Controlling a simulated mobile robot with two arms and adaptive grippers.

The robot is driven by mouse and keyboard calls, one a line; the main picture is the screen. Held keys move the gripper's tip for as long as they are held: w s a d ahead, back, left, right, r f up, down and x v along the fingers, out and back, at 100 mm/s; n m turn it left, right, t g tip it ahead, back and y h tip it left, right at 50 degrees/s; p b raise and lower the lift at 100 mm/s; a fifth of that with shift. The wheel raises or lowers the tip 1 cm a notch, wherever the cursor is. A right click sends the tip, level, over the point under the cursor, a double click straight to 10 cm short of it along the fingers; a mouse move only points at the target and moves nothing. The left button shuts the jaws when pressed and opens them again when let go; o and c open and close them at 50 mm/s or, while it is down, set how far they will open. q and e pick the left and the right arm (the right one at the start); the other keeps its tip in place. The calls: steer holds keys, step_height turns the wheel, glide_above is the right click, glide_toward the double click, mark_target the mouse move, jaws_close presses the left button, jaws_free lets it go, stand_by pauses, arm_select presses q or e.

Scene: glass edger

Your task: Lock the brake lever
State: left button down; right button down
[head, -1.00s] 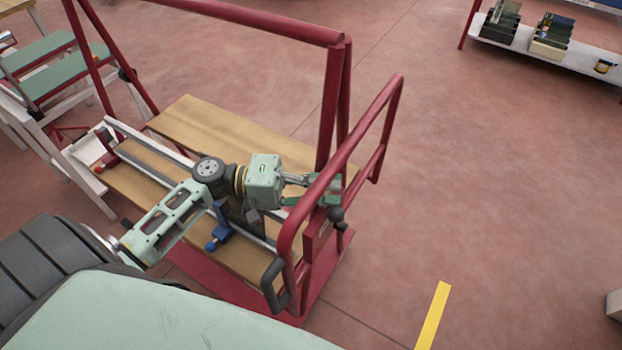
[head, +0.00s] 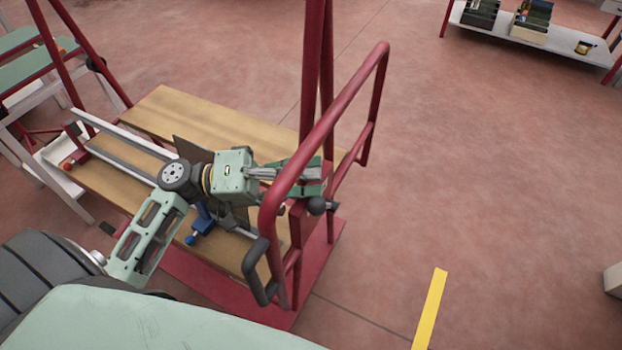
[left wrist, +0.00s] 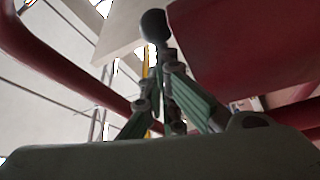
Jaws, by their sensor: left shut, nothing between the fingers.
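The brake lever shows as a black ball knob (head: 318,206) beside the right-hand end post of the red cart (head: 325,130). In the left wrist view the round black knob (left wrist: 155,25) is just beyond the fingertips, near a broad red cart part. The lever's shaft is mostly hidden, so I cannot tell its angle. My left gripper (head: 316,182), with green fingers, is shut and empty, reaching behind the red tube close above the knob. It also shows in the left wrist view (left wrist: 168,65). I cannot tell whether it touches the lever. My right gripper is out of view.
The cart has a wooden deck (head: 205,120), a metal rail (head: 125,135), a blue clamp-like part (head: 200,224) and a black handle (head: 258,275). Its red tubes stand close around my left gripper. A white shelf (head: 545,40) stands at back right. Open floor lies right of the cart.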

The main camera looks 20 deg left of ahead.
arm_select(q)
steer(key=shift+s+f+m, duration=0.1)
steer(key=shift+s+m, duration=0.15)
steer(key=shift+m, duration=0.05)
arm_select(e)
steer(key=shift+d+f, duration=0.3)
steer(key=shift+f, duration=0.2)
arm_select(q)
steer(key=shift+a, duration=0.1)
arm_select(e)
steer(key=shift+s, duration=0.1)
